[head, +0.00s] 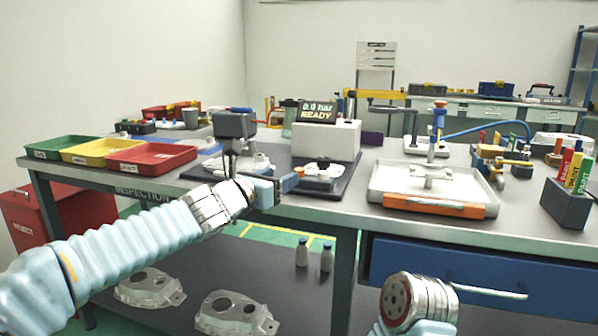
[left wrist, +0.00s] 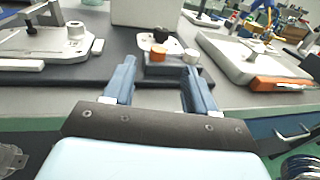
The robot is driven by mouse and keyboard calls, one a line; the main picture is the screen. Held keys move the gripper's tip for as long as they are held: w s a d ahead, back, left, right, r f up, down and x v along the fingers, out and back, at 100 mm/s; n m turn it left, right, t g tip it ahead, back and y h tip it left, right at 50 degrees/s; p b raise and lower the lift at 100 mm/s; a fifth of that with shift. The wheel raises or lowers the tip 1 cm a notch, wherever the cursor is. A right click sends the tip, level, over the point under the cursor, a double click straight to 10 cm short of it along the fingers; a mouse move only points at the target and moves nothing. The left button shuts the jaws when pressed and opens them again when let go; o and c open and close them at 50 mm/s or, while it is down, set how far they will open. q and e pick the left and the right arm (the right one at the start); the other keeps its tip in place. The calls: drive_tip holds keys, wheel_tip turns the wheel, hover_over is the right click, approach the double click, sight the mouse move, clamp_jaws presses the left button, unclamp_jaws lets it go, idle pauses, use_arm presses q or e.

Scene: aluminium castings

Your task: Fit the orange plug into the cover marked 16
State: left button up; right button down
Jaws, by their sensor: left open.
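The orange plug (left wrist: 158,50) stands on a small dark block (left wrist: 172,70) beside a cream plug (left wrist: 189,56), in the left wrist view. My left gripper (left wrist: 157,68) is open and empty, its two blue fingers pointing towards the block with the orange plug beyond the left finger's inner side. In the head view the left gripper (head: 292,182) is at the front edge of the bench. A light metal casting (head: 325,169) lies on the dark mat behind the block; another (head: 250,163) sits under a grey press.
A tester box (head: 325,138) reading 0.0 bar READY stands behind. Coloured bins (head: 150,160) are at the left. More castings (head: 232,312) lie on the lower shelf.

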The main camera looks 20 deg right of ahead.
sight(300, 169)
use_arm(q)
drive_tip(key=p+x, duration=0.1)
drive_tip(key=x, duration=0.2)
drive_tip(key=shift+d, duration=0.1)
drive_tip(key=p+x, duration=0.1)
drive_tip(key=x, duration=0.1)
drive_tip(key=p+x, duration=0.2)
drive_tip(key=x, duration=0.1)
drive_tip(key=shift+f, duration=0.35)
clamp_jaws()
